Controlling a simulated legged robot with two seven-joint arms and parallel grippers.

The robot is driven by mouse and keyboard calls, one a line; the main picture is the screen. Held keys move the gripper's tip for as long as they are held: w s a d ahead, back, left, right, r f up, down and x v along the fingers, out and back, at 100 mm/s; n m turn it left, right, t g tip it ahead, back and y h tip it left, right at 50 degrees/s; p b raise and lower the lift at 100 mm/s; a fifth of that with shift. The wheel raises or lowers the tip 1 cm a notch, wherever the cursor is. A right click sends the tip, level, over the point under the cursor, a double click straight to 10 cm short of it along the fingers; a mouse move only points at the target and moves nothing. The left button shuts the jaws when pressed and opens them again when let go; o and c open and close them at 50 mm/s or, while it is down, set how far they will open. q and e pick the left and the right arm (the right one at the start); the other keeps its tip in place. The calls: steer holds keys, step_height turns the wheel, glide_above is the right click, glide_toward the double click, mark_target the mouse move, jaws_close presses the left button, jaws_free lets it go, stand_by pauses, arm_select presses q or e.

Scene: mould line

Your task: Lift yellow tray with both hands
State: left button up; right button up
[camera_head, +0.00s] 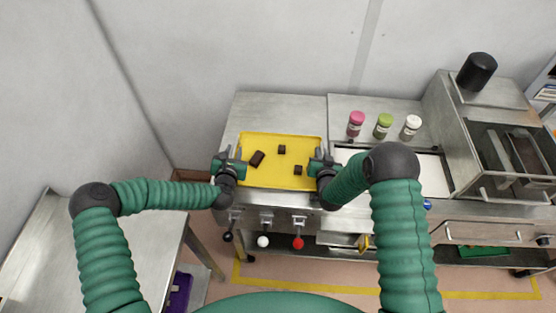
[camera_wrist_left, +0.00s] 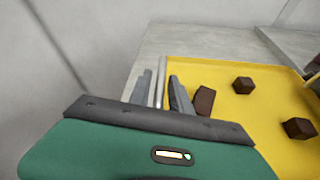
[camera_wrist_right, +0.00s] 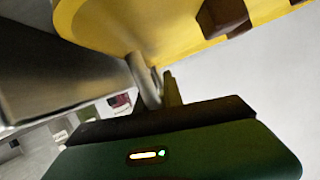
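The yellow tray (camera_head: 270,177) is at the front of a steel table and holds three dark brown blocks. My left gripper (camera_head: 228,167) is at its left end. In the left wrist view the fingers (camera_wrist_left: 160,90) stand on either side of a thin metal handle (camera_wrist_left: 160,78), with a small gap to the right finger, so it looks open. My right gripper (camera_head: 322,165) is at the tray's right end. In the right wrist view one finger (camera_wrist_right: 172,90) is beside a curved metal handle (camera_wrist_right: 146,82); the other is not clearly seen. I see no clear gap under the tray.
Pink (camera_head: 355,123), green (camera_head: 382,126) and white (camera_head: 411,127) lidded jars stand right of the tray. A steel machine (camera_head: 470,150) is further right. Levers with knobs (camera_head: 298,243) hang below the table's front edge. Table space behind the tray (camera_head: 275,110) is clear.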

arm_select(q)
jaws_close()
stand_by(1.3)
